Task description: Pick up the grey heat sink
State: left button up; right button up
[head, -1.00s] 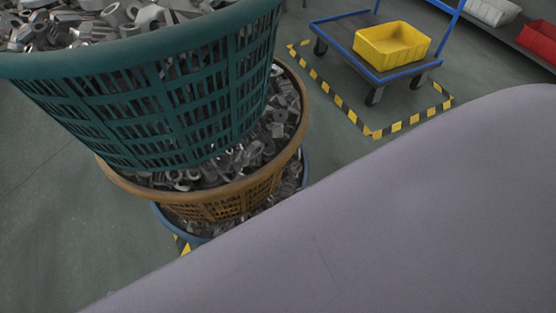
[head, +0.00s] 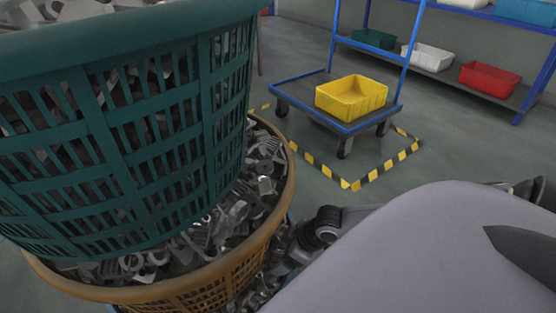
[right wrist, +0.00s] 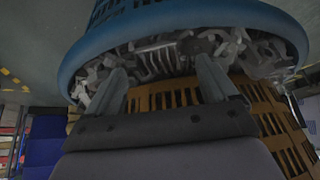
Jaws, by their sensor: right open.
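My left gripper is not in view.
A blue cart (head: 295,85) carries a yellow bin (head: 350,97) inside a yellow-black floor marking (head: 350,184). A blue shelf at the back holds a red bin (head: 490,78) and a white bin (head: 428,57). My own grey arm link covers the lower right of the head view.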

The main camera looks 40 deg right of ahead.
jog(key=shift+x, duration=1.05)
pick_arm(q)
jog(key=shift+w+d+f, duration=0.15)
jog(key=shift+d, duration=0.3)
pick_arm(e)
jog(key=c, duration=1.1)
jog(key=shift+c, duration=0.2)
jog(key=shift+r, duration=0.1)
